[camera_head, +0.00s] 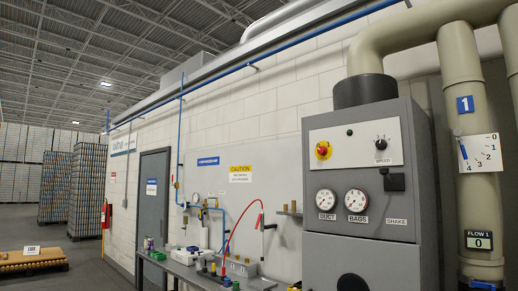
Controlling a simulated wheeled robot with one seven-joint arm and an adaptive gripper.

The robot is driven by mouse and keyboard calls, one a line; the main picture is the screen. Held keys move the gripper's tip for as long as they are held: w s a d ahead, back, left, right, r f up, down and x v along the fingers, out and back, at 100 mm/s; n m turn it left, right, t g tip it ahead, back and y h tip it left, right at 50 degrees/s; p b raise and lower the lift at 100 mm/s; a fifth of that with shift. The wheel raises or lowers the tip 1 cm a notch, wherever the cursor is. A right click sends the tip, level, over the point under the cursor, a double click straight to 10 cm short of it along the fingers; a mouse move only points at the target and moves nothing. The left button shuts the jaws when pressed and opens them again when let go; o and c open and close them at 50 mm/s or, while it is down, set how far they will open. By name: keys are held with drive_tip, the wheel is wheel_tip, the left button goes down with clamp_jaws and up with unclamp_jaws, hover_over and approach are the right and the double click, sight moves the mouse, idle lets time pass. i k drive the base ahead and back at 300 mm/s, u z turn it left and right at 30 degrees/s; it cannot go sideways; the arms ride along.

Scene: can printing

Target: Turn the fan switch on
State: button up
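A grey cabinet (372,262) stands at the right, with a white control panel (361,158) on its upper front. No label reading "fan" is legible, so I cannot tell which part is the fan switch. A black box-like part (395,181) sits below the panel at its right, above the label SHAKE. Two round gauges, DUCT (326,200) and BAGS (356,202), are beside it. My gripper is not in view.
Thick beige pipes (461,60) run above and right of the cabinet; a dial (480,153) and a FLOW 1 display (479,240) reading 0 are on one. A cluttered bench (200,272) stands left of the cabinet. Open floor, a pallet (32,262) and stacked cans lie far left.

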sight(323, 151)
drive_tip(key=u, duration=0.45)
drive_tip(key=k, duration=0.15)
drive_tip(key=z, duration=1.2)
drive_tip(key=i, duration=1.2)
drive_tip(key=u, duration=0.5)
